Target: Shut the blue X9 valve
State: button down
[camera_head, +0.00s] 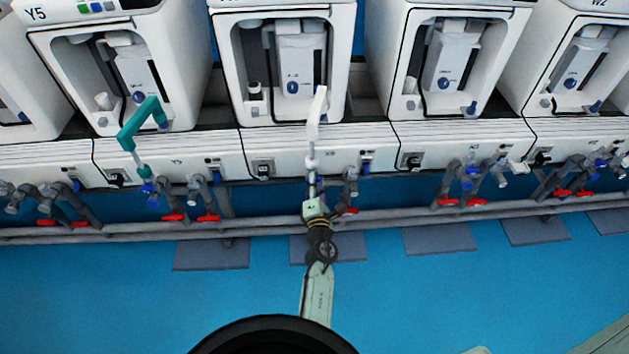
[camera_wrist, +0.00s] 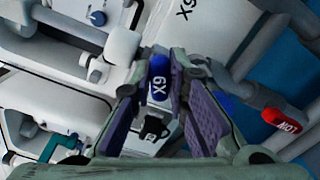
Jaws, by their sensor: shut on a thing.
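The blue X9 valve (camera_wrist: 159,84) shows in the wrist view as a small blue handle with white X9 lettering, below a white pipe fitting. My gripper (camera_wrist: 160,92) has its two purple-padded fingers on either side of it and is shut on it. In the head view my gripper (camera_head: 313,188) reaches up to the pipes under the station labelled X9, and it hides the valve there. The handle's exact angle is hard to tell.
In the wrist view a red LOW handle (camera_wrist: 283,119) and another blue part (camera_wrist: 223,98) are close on the right. In the head view a white swing pipe (camera_head: 316,118) rises above my gripper. Neighbouring stations carry more blue and red handles (camera_head: 208,218). The blue floor in front is clear.

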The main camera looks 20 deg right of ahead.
jog(key=m+p, duration=0.1)
jog(key=m, duration=0.3)
jog(key=shift+m, duration=0.4)
dwell(0.4)
jog(key=c, duration=1.6)
grip_release()
jog(key=shift+o, duration=0.2)
jog(key=shift+f, duration=0.1)
jog(key=v, duration=0.7)
jog(key=shift+s, duration=0.25)
